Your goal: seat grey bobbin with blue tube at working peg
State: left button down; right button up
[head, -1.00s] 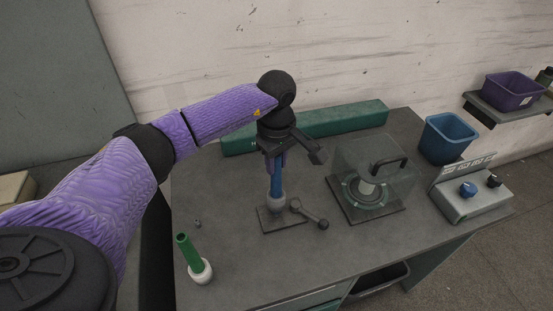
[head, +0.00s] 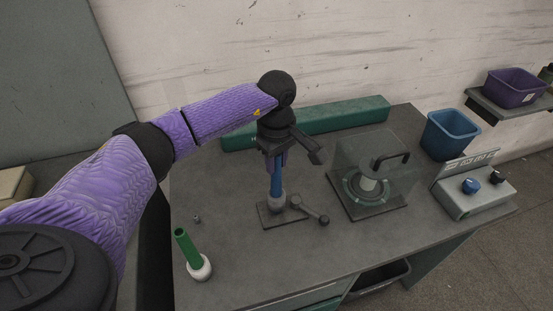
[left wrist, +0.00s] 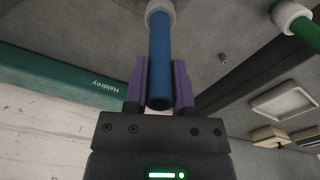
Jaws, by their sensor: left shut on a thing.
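The grey bobbin (head: 277,202) with its blue tube (head: 276,180) stands upright over the dark base plate (head: 268,220) of the working peg. The peg itself is hidden by the bobbin. My left gripper (head: 276,160) is above it, fingers pointing down, shut on the upper part of the blue tube. In the left wrist view the blue tube (left wrist: 160,60) lies between the two purple fingers (left wrist: 160,85), with the grey bobbin (left wrist: 160,8) at its far end. I cannot tell whether the bobbin touches the plate. My right gripper is not in view.
A lever with a dark knob (head: 323,220) lies beside the base plate. A clear-covered unit (head: 372,170), control box (head: 472,192) and blue bin (head: 449,135) are to the right; a green beam (head: 345,117) is behind.

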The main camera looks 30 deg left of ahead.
pick_arm(q)
jog(key=shift+f, duration=0.45)
jog(key=shift+c, duration=1.8)
grip_release()
notch_tip(320, 180, up, 10)
jog(key=shift+p, duration=0.5)
